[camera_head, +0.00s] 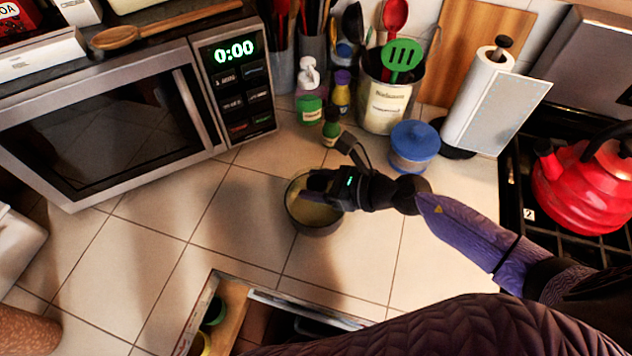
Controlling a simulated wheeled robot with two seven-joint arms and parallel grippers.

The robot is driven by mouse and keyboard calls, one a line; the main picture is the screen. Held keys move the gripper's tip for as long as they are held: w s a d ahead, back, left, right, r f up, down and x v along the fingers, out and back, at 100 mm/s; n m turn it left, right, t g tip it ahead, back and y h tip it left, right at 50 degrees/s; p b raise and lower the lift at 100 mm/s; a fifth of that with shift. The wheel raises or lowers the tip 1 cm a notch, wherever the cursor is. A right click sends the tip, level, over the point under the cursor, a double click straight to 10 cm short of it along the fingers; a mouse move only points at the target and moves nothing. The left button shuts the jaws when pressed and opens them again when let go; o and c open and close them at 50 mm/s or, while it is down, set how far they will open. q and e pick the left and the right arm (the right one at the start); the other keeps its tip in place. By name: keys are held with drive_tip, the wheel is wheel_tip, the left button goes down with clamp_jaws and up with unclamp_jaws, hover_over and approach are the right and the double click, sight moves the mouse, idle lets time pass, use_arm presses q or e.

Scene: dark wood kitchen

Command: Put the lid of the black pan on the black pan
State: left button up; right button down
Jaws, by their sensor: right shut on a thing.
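A round thing with a dark rim and a tan centre (320,228) is over the middle of the tiled counter. I cannot tell whether it is the pan, its lid, or both together. My right gripper (310,187) reaches over it from the right and is shut on it. The fingers and the arm hide its upper part, so the exact grip point is unclear. No separate black pan or lid can be made out with certainty. My left gripper is out of view.
A microwave (100,115) stands at left. Small bottles (308,105), a utensil pot (385,105), a blue-lidded jar (413,150) and a paper towel roll (478,105) line the back. A red kettle (585,185) sits on the stove at right. An open drawer (232,298) is in front.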

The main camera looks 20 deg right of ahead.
drive_tip(key=shift+f+b, duration=0.4)
drive_tip(key=shift+f, duration=0.15)
drive_tip(key=shift+c, duration=0.8)
unclamp_jaws()
drive_tip(key=shift+r, duration=0.1)
drive_tip(key=shift+r+p, duration=0.25)
drive_tip(key=shift+p, duration=0.05)
drive_tip(key=shift+r+p, duration=0.6)
drive_tip(key=shift+r, duration=0.05)
drive_tip(key=b+v, duration=0.1)
drive_tip(key=v, duration=1)
drive_tip(key=shift+s+d, duration=0.3)
drive_tip(key=shift+s, duration=0.05)
drive_tip(key=shift+f, duration=0.2)
